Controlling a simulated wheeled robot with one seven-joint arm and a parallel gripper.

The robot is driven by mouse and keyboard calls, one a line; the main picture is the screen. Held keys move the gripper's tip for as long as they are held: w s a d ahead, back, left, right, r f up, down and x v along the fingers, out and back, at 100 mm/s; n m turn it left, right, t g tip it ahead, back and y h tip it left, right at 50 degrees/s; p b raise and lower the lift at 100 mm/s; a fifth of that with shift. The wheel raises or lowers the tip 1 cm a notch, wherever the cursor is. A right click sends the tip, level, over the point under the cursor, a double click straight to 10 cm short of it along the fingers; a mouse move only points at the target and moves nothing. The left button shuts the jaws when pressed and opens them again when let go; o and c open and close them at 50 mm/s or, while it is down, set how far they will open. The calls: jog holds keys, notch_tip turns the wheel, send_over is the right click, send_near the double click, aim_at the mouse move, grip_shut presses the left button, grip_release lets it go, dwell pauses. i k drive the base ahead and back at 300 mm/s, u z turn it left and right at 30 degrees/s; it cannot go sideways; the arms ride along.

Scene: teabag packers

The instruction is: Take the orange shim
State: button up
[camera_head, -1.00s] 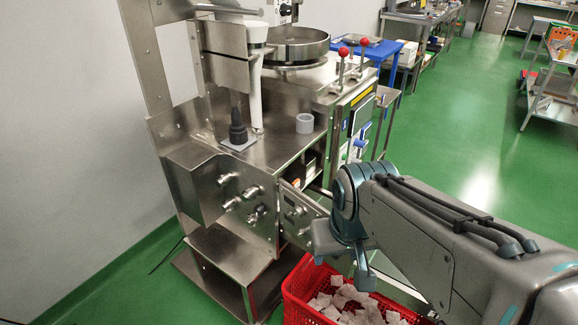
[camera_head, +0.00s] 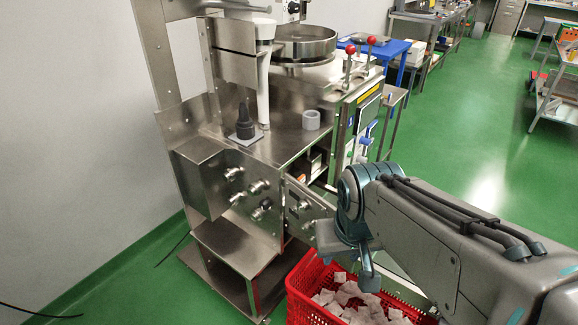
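I cannot make out the orange shim for sure. A small orange-brown patch (camera_head: 301,179) shows inside the open compartment of the steel packing machine (camera_head: 240,170), too small to identify. My arm comes in from the lower right, and its end (camera_head: 347,245) hangs in front of the machine's open door (camera_head: 303,208), above the red crate. I cannot make out fingertips there or anything held.
A red crate (camera_head: 300,300) of white teabags stands on the floor below my arm. On the machine are a dark nozzle-shaped part (camera_head: 243,122), a pale ring (camera_head: 311,119) and red-knobbed levers (camera_head: 371,41). Green floor (camera_head: 450,140) is clear to the right.

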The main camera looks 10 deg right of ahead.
aim_at(302, 179)
jog(key=k, duration=0.4)
jog(key=u, duration=1.95)
jog(key=i, duration=1.2)
jog(key=z, duration=2.3)
